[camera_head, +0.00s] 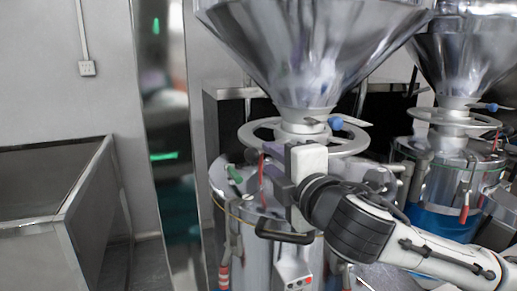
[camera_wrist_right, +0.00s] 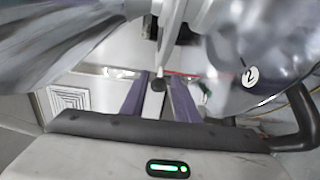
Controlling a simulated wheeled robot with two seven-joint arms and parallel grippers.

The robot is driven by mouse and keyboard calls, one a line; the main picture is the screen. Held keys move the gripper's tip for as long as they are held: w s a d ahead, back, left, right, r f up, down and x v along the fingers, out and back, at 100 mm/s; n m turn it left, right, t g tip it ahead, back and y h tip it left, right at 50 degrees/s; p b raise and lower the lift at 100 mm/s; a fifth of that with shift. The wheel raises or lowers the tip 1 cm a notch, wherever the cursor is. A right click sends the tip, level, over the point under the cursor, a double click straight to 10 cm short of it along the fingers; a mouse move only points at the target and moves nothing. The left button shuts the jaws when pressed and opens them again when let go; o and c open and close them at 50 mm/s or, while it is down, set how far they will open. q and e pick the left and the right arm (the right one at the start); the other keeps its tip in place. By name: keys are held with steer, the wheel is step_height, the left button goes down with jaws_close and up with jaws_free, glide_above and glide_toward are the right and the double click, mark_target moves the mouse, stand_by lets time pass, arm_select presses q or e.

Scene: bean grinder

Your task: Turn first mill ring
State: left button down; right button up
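The nearer mill's ring (camera_head: 345,143) is a pale, spoked handwheel around the neck below the big metal hopper (camera_head: 305,50). My right gripper (camera_head: 272,168) is at the ring's front-left side, close to its rim, above the mill's round metal body (camera_head: 247,208). In the right wrist view, the purple fingers (camera_wrist_right: 157,98) stand apart, with a pale bar (camera_wrist_right: 155,103) showing between them and gaps at its sides. Contact with the ring cannot be told, because the gripper body hides part of the rim. My left gripper is not in view.
A second mill with its own ring (camera_head: 455,119) and hopper (camera_head: 462,55) stands at the right. A blue-knobbed lever (camera_head: 337,123) sticks out at the near mill's neck. A metal bin (camera_head: 90,190) stands at the left.

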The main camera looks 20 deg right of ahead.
mark_target(260, 149)
steer(key=w, duration=0.7)
steer(key=shift+a+f, duration=0.15)
steer(key=shift+f, duration=0.1)
jaws_close()
